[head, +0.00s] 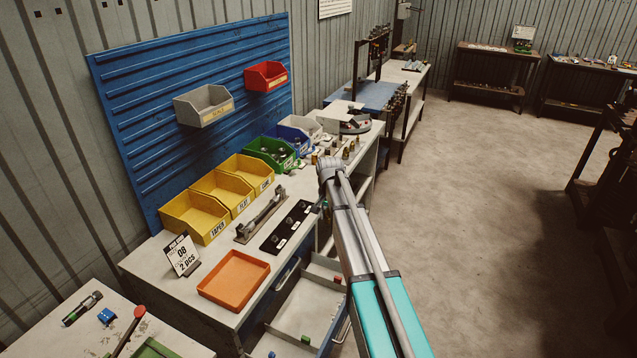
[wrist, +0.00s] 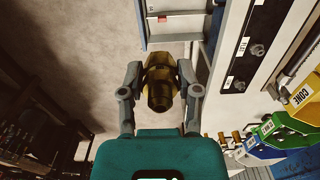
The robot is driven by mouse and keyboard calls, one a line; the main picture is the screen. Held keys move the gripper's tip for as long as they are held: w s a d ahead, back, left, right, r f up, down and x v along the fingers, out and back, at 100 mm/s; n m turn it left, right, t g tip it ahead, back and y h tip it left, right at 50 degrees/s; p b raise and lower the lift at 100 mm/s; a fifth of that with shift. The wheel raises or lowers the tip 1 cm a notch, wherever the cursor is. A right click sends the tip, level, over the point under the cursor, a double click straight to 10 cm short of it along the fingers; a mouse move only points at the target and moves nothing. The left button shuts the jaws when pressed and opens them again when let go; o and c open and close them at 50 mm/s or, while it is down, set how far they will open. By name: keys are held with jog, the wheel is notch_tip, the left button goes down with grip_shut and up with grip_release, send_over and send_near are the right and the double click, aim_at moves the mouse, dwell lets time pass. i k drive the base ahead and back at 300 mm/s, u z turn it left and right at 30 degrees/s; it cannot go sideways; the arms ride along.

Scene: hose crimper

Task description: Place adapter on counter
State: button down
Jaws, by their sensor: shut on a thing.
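In the wrist view, my gripper (wrist: 160,85) is shut on a brass-coloured adapter (wrist: 160,82), with one finger on each side of it. The adapter is in the air, with grey floor behind it, beside the counter and its open drawer. The counter (head: 150,263) is a long pale bench along the wall in the head view; its edge strip also shows in the wrist view (wrist: 222,105). In the head view my arm reaches along the counter's right side and hides my gripper and the adapter.
The counter holds an orange tray (head: 234,280), a sign card (head: 182,255), yellow bins (head: 195,216), a green bin (head: 272,152) and a black labelled strip (head: 289,227). Several brass fittings (head: 346,153) stand farther along. An open drawer (head: 300,318) juts out below.

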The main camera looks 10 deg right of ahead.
aim_at(316, 182)
jog(key=z, duration=0.35)
jog(key=i, duration=1.65)
jog(key=u, duration=0.4)
